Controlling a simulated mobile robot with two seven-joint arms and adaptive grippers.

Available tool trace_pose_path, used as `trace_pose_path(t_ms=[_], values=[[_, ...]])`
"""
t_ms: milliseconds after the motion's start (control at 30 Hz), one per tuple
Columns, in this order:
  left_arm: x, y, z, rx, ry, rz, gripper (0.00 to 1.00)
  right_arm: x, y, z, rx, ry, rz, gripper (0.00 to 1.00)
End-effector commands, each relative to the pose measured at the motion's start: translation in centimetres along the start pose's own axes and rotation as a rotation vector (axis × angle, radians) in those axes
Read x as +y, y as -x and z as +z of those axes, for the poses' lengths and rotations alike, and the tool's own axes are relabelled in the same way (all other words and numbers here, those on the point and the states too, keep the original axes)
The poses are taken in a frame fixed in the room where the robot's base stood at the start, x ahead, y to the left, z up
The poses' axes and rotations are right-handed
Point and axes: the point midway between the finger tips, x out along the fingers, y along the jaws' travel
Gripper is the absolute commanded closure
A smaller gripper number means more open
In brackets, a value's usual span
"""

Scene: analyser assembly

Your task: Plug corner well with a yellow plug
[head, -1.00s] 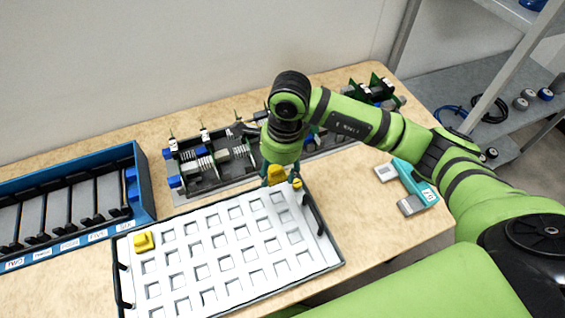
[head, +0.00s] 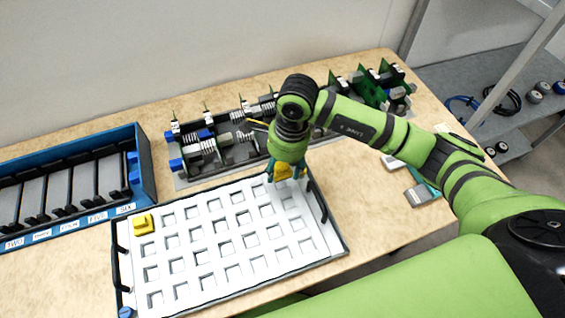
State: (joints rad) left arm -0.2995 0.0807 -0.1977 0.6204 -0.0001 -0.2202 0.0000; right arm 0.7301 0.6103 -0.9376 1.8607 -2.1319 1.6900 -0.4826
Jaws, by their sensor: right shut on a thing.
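The white tray of square wells (head: 232,243), with a dark frame and handles, lies on the table. A yellow plug (head: 143,224) sits at its far left corner. My right gripper (head: 284,176) is shut on another yellow plug (head: 284,171) at the tray's far edge, near the far right corner. The fingers and wrist partly cover this plug and the wells there. I cannot tell whether the plug is in a well or just above one. My left gripper is not in view.
A dark rack of analyser parts (head: 215,150) stands close behind the tray. A blue bin with labelled slots (head: 75,190) is at the left. Teal-and-grey devices (head: 420,195) lie at the right under my arm. Front right table is clear.

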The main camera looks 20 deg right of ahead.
Motion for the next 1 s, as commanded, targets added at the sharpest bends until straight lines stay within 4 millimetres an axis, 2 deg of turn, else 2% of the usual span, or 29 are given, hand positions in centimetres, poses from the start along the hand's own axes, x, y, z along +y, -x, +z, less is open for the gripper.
trace_pose_path(t_ms=[367, 600, 1000], values=[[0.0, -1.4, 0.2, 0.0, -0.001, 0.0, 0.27, 0.0, -2.5, -0.3, 0.0, -0.001, 0.001, 0.82], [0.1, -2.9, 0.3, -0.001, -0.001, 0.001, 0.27, 0.0, -4.0, -0.5, 0.0, 0.0, 0.0, 0.82], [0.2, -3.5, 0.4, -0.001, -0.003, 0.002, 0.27, 0.0, -4.5, -0.6, -0.001, -0.001, 0.0, 0.82]])
